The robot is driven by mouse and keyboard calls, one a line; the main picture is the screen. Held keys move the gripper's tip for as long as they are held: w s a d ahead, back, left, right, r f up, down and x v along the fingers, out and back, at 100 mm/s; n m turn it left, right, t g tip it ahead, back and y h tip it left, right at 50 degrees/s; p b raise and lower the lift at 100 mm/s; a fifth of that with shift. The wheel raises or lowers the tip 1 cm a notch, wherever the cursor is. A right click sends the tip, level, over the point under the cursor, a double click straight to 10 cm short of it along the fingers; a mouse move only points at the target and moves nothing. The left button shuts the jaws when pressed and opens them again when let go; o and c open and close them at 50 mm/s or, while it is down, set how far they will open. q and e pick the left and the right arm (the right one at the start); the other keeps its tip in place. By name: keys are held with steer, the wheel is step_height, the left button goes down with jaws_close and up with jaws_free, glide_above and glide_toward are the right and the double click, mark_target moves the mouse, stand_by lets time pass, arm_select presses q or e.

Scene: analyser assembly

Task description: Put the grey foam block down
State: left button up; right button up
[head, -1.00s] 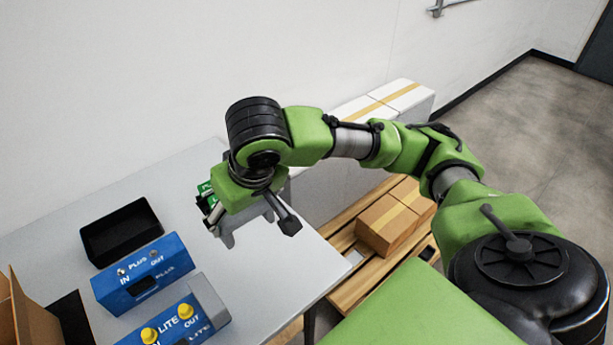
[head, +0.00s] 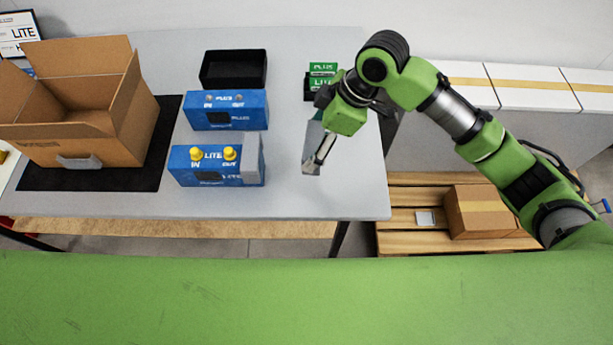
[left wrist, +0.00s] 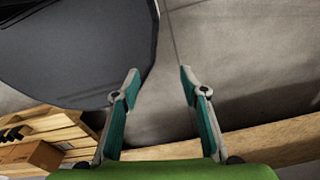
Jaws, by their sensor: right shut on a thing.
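My right gripper (head: 322,148) is over the right end of the table, shut on a small grey piece (head: 312,168), which looks like the grey foam block. Much of that piece is hidden by the gripper, and I cannot tell whether it touches the table. Another grey block (head: 251,160) sits on the right end of the blue LITE unit (head: 203,172). My left gripper (left wrist: 158,90) shows only in the left wrist view, with its two fingers apart and nothing between them.
A blue PLUS unit (head: 226,112) and a black tray (head: 233,69) stand behind the LITE unit. An open cardboard box (head: 60,130) stands on a black mat (head: 160,140) at left. Green-labelled items (head: 323,70) lie behind my right gripper. Bare table (head: 290,195) lies in front.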

steer(key=shift+s+a+f+n+g, duration=0.15)
steer(key=shift+a+f+n+g, duration=0.15)
steer(key=shift+a+f+n, duration=0.35)
step_height(320, 180, down, 10)
steer(key=shift+r+p, duration=0.15)
steer(key=shift+p, duration=0.85)
arm_select(q)
steer(key=shift+d+r, duration=0.3)
steer(key=shift+r, duration=0.25)
steer(key=shift+d+r, duration=0.25)
steer(key=shift+r, duration=0.25)
arm_select(e)
steer(key=shift+f, duration=0.2)
steer(key=o, duration=1.1)
arm_select(q)
steer(key=shift+a, duration=0.1)
